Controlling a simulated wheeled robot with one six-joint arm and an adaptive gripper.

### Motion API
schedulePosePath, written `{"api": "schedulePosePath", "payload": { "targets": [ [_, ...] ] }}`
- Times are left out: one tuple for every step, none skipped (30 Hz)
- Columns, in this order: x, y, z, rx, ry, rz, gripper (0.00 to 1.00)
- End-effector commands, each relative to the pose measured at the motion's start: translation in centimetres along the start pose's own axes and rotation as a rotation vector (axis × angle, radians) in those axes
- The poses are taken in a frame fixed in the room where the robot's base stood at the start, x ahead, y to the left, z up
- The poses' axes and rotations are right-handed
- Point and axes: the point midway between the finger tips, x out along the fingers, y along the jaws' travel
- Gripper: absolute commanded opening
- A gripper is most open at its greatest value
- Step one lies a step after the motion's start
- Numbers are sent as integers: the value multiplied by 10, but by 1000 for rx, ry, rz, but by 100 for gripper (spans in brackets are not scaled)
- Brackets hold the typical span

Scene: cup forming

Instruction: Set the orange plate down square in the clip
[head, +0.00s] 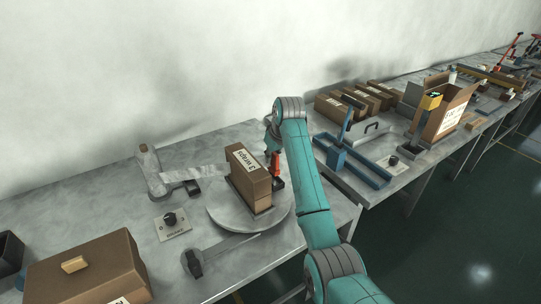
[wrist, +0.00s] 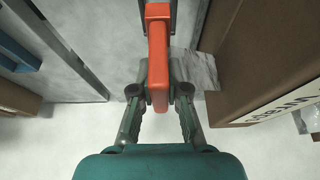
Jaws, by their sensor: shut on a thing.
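My gripper (wrist: 159,92) is shut on the orange plate (wrist: 158,62), which shows in the wrist view as a narrow bar running up from between the fingertips to a wider end at the top edge. In the head view the orange plate (head: 276,171) is a small upright strip beside the brown box, partly hidden by my teal arm. My gripper in that view (head: 273,150) is mostly hidden behind the arm. I cannot make out the clip for sure in either view, nor whether the plate touches anything below it.
A brown labelled box (head: 242,184) stands on a round grey disc (head: 223,215), close to the plate's left; it fills the right of the wrist view (wrist: 262,55). A blue frame (head: 362,168) stands to the right.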

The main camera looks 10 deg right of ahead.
Motion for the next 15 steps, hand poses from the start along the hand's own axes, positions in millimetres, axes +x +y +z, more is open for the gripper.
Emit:
{"api": "schedulePosePath", "payload": {
  "targets": [
    [-1, 0, 0, 0, 0, 0, 0],
    [-1, 0, 0, 0, 0, 0, 0],
    [0, 0, 0, 0, 0, 0, 0],
    [1, 0, 1, 0, 0, 0, 0],
    [2, 0, 1, 0, 0, 0, 0],
    [3, 0, 1, 0, 0, 0, 0],
    [4, 0, 2, 0, -1, 0, 0],
    [5, 0, 2, 0, -1, 0, 0],
    [7, 0, 3, 0, 0, 0, 0],
    [8, 0, 4, 0, 0, 0, 0],
    [10, 0, 4, 0, 0, 0, 0],
    [12, 0, 5, 0, 0, 0, 0],
    [14, 0, 6, 0, 0, 0, 0],
    [16, 0, 7, 0, -1, 0, 0],
    [18, 0, 8, 0, -1, 0, 0]
  ]
}}
